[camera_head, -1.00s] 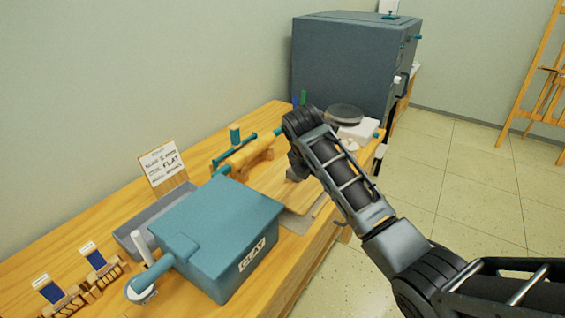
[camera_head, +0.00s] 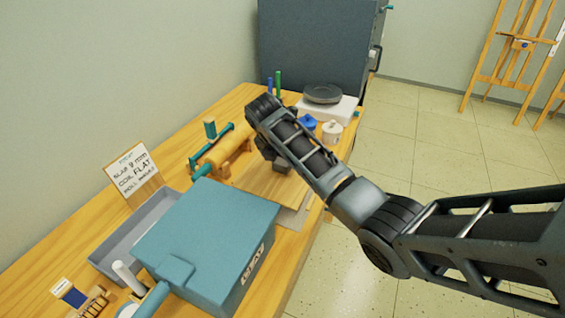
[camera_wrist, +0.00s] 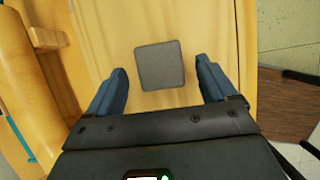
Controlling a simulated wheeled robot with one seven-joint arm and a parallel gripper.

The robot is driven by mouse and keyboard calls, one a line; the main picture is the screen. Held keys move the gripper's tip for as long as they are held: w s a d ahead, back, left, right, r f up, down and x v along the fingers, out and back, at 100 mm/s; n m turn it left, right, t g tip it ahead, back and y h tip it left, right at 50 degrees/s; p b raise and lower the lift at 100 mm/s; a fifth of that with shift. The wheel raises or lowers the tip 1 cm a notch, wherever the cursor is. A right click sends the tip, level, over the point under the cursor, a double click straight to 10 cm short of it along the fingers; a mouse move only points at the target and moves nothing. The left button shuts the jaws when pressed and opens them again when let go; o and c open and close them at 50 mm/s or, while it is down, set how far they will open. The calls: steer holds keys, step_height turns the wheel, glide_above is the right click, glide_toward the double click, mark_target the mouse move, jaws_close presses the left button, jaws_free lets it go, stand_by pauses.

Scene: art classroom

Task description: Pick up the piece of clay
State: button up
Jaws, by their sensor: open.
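The piece of clay (camera_wrist: 160,66) is a grey square block with rounded corners on a pale wooden board (camera_wrist: 112,30). In the wrist view it lies between the two blue fingers of my gripper (camera_wrist: 161,74), with a gap on each side. My gripper is open and empty. I cannot tell its height above the clay. In the head view my arm reaches over the board (camera_head: 262,182), and I cannot clearly make out the clay there.
A blue box marked CLAY (camera_head: 215,235) stands nearer, with a grey tray (camera_head: 110,250) beside it. A wooden roller (camera_head: 222,150) lies left of the board. Lidded jars (camera_head: 332,130) and a white stand with a dark disc (camera_head: 323,95) are behind. A large dark cabinet (camera_head: 315,45) stands farther back.

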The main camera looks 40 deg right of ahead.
steer(key=shift+x, duration=0.9)
steer(key=shift+d+r, duration=0.1)
steer(key=c, duration=1.1)
steer(key=shift+c, duration=0.3)
